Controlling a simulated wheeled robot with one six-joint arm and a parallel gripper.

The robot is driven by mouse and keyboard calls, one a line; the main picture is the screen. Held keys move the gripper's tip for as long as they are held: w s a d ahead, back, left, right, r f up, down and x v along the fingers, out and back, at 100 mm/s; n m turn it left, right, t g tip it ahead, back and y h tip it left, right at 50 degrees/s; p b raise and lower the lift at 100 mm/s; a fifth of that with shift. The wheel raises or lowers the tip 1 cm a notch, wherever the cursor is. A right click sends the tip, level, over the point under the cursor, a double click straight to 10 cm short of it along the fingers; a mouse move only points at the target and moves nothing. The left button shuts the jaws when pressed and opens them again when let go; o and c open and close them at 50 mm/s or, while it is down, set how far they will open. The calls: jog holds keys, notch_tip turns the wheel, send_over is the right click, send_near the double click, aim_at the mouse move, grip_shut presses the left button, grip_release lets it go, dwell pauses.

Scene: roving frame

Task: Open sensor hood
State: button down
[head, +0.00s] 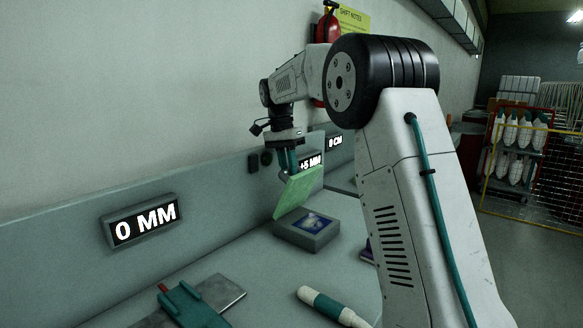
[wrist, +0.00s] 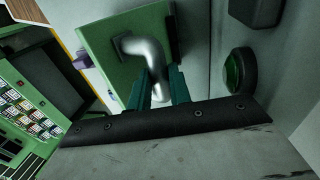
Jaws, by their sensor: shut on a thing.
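The sensor hood, a pale green panel (head: 297,193), stands steeply tilted over a grey box (head: 304,238) with a blue face on the bench. Its lower edge is near the box's back left side; I cannot tell whether they touch. My gripper (head: 288,162) is at the panel's upper part, its teal fingers pointing down. In the wrist view, the green hood (wrist: 105,58) carries a bent silver handle (wrist: 137,46). My gripper (wrist: 160,90) is shut on this handle, whose lower end is between the fingers.
The wall behind the bench carries displays reading 0 MM (head: 142,222), +5 MM (head: 310,162) and 0 CM. A round green button (wrist: 240,70) shows beside the hood.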

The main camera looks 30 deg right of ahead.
jog(key=shift+w+a+f, duration=0.1)
jog(key=shift+w+f, duration=0.2)
jog(key=shift+f, duration=0.05)
jog(key=c, duration=1.3)
grip_release()
jog(key=shift+r, duration=0.2)
notch_tip(320, 180, up, 7)
jog(key=w, duration=0.1)
jog(key=shift+w+a+r, duration=0.2)
jog(key=shift+w+a, duration=0.05)
jog(key=shift+a, duration=0.05)
